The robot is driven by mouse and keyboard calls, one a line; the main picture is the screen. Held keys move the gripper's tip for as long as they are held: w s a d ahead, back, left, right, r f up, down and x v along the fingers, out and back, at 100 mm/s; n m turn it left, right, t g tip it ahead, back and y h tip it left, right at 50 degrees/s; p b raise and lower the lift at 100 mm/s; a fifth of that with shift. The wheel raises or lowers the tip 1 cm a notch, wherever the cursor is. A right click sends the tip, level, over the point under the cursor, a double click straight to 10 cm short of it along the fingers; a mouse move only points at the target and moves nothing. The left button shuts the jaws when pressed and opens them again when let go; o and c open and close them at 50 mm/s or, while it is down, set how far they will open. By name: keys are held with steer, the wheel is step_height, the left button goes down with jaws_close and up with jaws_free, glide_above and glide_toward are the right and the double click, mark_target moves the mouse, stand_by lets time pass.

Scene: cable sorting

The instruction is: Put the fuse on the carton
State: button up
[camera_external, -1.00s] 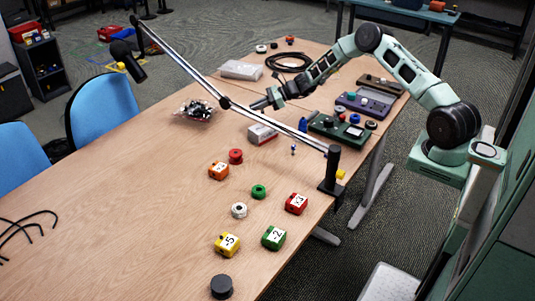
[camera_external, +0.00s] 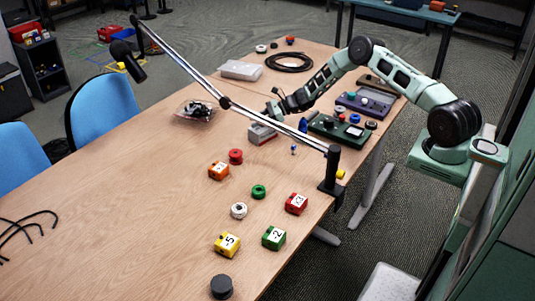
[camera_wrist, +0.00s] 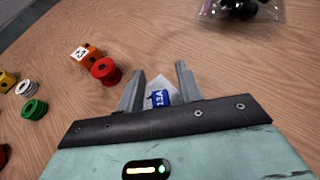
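Whether this mark is the fuse or print on the carton cannot be told. The gripper body hides what lies nearer. I cannot pick out the fuse for certain in the external view.
A red spool (camera_external: 236,156) and orange block (camera_external: 218,171) lie near the carton. A clear bag (camera_external: 196,110) is to its left. A lamp arm (camera_external: 275,122) crosses the picture in front of my gripper. Green equipment (camera_external: 335,128) stands right. The table's left middle is clear.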

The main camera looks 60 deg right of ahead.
steer(key=shift+r, duration=0.1)
steer(key=shift+r, duration=0.15)
steer(key=b+v, duration=0.1)
steer(key=v, duration=1.1)
